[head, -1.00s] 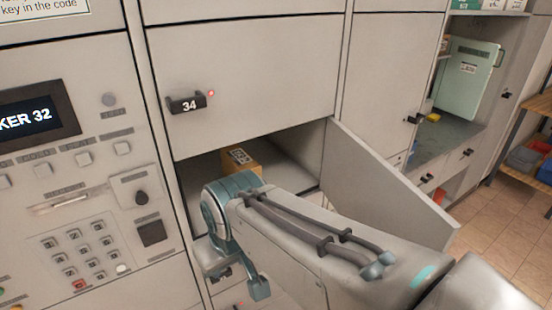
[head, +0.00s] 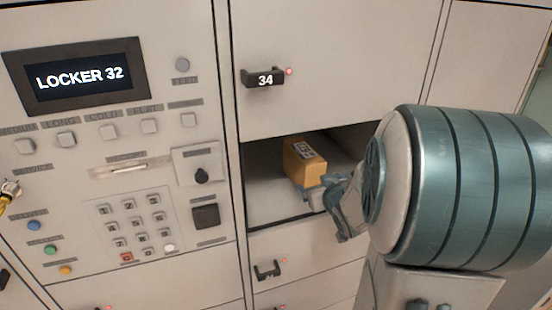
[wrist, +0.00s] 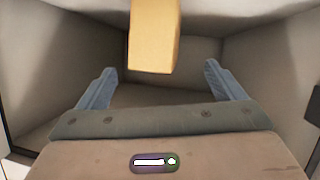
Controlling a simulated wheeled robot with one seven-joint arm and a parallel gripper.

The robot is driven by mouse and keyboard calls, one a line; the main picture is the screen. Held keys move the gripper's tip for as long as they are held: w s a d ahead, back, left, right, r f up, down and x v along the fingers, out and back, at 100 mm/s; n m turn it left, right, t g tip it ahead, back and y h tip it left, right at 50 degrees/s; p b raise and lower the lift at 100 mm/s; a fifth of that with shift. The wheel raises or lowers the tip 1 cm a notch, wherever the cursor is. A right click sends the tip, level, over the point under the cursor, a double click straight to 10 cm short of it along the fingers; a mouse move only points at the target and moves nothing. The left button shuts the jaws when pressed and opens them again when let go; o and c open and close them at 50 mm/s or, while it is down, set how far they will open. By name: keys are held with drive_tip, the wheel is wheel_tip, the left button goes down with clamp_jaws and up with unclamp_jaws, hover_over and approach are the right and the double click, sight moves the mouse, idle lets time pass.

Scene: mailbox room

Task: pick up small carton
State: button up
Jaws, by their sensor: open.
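The small carton (head: 304,160) is a yellow-brown box with a label on top, sitting inside the open locker compartment (head: 265,185) below door 34. In the wrist view the carton (wrist: 153,38) stands ahead, centred a little left between the two fingers. My gripper (wrist: 155,85) is open, with its blue-grey fingers spread wide and nothing between them. In the head view my gripper (head: 328,190) is at the compartment mouth, close to the carton's near right side. My arm hides the right part of the compartment.
The locker 34 door (head: 330,70) above is closed. A keypad panel (head: 130,228) and a screen reading LOCKER 32 (head: 80,77) are on the left. Closed doors lie below the compartment. In the wrist view the side walls stand close on both sides.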

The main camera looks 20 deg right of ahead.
sight(315, 171)
drive_tip(key=w+t+y, duration=0.1)
drive_tip(key=w, duration=0.1)
drive_tip(key=w+d+f+t+y, duration=0.1)
drive_tip(key=w+t, duration=0.1)
drive_tip(key=w, duration=0.1)
drive_tip(key=w+d+f+t+y, duration=0.1)
drive_tip(key=w, duration=0.2)
drive_tip(key=shift+w+d, duration=0.15)
drive_tip(key=shift+w, duration=0.05)
drive_tip(key=shift+w+d+r+p, duration=0.1)
drive_tip(key=shift+w+p, duration=0.4)
drive_tip(key=shift+w, duration=0.9)
drive_tip(key=shift+w+r+p, duration=0.1)
drive_tip(key=shift+w+p, duration=0.35)
drive_tip(key=shift+w, duration=0.95)
drive_tip(key=c, duration=1.3)
drive_tip(key=shift+r, duration=0.1)
